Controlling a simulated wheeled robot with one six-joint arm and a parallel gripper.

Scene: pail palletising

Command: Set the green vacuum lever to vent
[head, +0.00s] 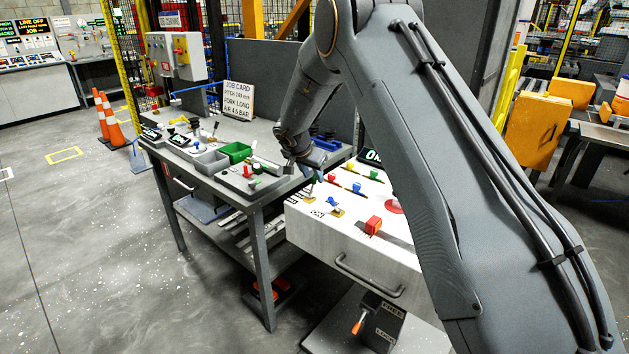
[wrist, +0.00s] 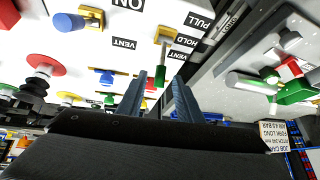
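The green vacuum lever (wrist: 160,76) stands out from a yellow mount (wrist: 165,35) on the white panel in the wrist view. Labels PULL (wrist: 200,20), HOLD (wrist: 185,40) and VENT (wrist: 177,55) lie beside the mount. I cannot tell which label the lever points at. My gripper (wrist: 159,84) is open, its two fingers apart on either side of the lever's green grip in the picture. Contact is not clear.
A blue lever (head: 332,202) and a red block-shaped control (head: 373,225) stand close by on the panel. A red round button (wrist: 45,66) also stands there. A grey bench (head: 262,195) with bins and small parts adjoins on the left.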

